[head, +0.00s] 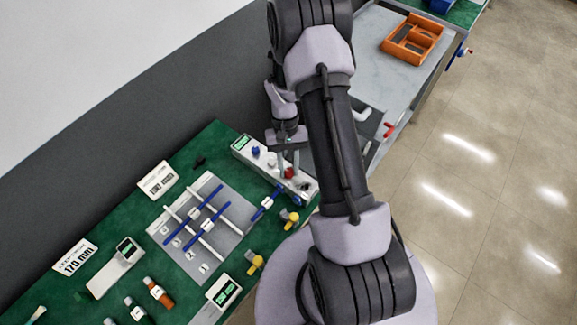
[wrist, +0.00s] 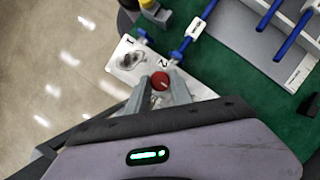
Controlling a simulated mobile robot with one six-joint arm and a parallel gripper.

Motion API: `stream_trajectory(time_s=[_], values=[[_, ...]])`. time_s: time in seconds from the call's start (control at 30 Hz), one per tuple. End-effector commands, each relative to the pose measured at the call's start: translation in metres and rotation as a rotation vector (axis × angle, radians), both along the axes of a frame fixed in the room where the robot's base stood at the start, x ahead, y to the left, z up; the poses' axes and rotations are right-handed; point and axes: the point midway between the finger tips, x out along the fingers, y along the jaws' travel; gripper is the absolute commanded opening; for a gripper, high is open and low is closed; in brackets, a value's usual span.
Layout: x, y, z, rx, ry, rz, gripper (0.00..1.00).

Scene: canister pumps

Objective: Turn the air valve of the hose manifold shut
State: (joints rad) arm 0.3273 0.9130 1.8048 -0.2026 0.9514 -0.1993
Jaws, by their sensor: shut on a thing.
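The hose manifold (head: 243,152) is a long pale block on the green bench mat, with a small green display at its left end. My gripper (head: 289,165) points down over the red knob. In the wrist view my gripper's fingers (wrist: 160,85) stand on both sides of the red knob (wrist: 160,80), shut on it. I cannot read which knob is labelled air. Part of the manifold is hidden by my arm.
A blue hose fitting (head: 265,206) lies against the manifold's front side. A grey rack (head: 205,262) with blue and white rods is to the left. Yellow-topped fittings (head: 291,218) stand near the bench's front edge. An orange tray (head: 400,51) sits on another table.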

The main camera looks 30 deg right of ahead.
Motion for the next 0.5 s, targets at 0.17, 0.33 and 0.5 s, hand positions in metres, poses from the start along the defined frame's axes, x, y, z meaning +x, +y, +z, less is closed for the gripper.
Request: stream_trajectory(time_s=[0.17,0.33,0.5], values=[[0.0,0.0,-0.0001,0.0,0.0,0.0,0.42],[-0.0001,-0.0001,-0.0001,0.0,0.0,0.0,0.48],[0.0005,-0.0002,0.0012,0.0,0.0,0.0,0.48]])
